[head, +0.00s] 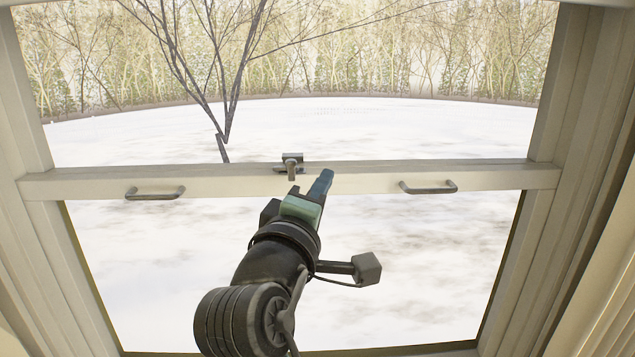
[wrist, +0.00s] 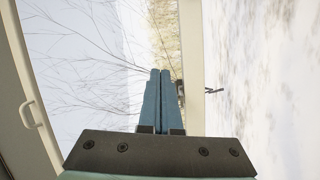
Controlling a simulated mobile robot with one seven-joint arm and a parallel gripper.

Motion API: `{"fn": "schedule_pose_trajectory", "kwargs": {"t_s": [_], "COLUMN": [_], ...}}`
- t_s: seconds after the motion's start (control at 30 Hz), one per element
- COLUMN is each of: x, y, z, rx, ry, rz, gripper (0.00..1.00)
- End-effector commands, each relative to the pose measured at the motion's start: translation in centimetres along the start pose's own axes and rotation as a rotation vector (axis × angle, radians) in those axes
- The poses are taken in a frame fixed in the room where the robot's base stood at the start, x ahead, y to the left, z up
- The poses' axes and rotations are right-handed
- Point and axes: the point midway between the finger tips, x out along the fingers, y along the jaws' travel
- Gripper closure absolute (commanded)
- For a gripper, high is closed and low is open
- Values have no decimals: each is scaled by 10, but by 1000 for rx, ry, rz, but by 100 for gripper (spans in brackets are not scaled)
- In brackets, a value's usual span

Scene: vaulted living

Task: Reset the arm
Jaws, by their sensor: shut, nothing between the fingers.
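My gripper (head: 322,183) is in front of a sash window, close to its middle rail (head: 90,184). In the wrist view its two blue fingers (wrist: 160,75) lie together, shut, with nothing between them. In the head view the fingertips point up and away, just right of and below the window latch (head: 291,166). I cannot tell whether they touch the rail. My dark arm reaches up from the bottom of the head view.
Two dark handles, one left (head: 155,193) and one right (head: 428,187), are fixed on the rail. The window frame (head: 580,120) bounds both sides. Bare trees (head: 228,100) and pale ground show outside.

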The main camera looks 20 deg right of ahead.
Motion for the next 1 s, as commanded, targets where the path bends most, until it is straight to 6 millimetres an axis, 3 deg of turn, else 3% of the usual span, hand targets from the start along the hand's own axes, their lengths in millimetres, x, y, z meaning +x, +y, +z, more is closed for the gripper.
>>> {"fn": "schedule_pose_trajectory", "kwargs": {"t_s": [0.47,0.53,0.67,0.77,0.9,1.0], "x": [0,-11,-54,-105,-174,-207], "y": [0,6,38,74,117,136], "z": [0,-11,-40,-59,-65,-62], "rx": [0,109,495,852,1240,1405], "ry": [1,59,272,498,781,915], "rz": [-1,25,89,111,83,49], "gripper": [100,100,100,100,100,100]}}
